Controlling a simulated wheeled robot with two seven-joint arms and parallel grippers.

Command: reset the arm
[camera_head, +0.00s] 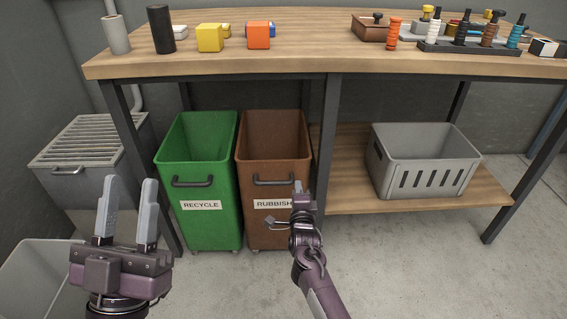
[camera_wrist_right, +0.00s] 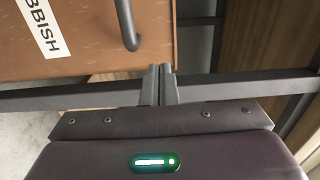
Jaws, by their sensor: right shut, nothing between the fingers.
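My left gripper (camera_head: 126,212) is open and empty at the lower left of the head view, its two grey fingers pointing up and well apart. My right gripper (camera_head: 298,190) is in front of the brown RUBBISH bin (camera_head: 272,140), near its label. In the right wrist view my right gripper (camera_wrist_right: 160,70) has its two fingers together with nothing between them. The brown bin also shows there (camera_wrist_right: 90,45), with its label and dark handle, beyond the fingertips.
A green RECYCLE bin (camera_head: 198,225) stands beside the brown one under the wooden table (camera_head: 310,62). A grey crate (camera_head: 425,150) sits on the lower shelf (camera_head: 405,203). Blocks and several stacked pegs lie on the tabletop. A grey vented box (camera_head: 90,150) is at left. Floor at lower right is clear.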

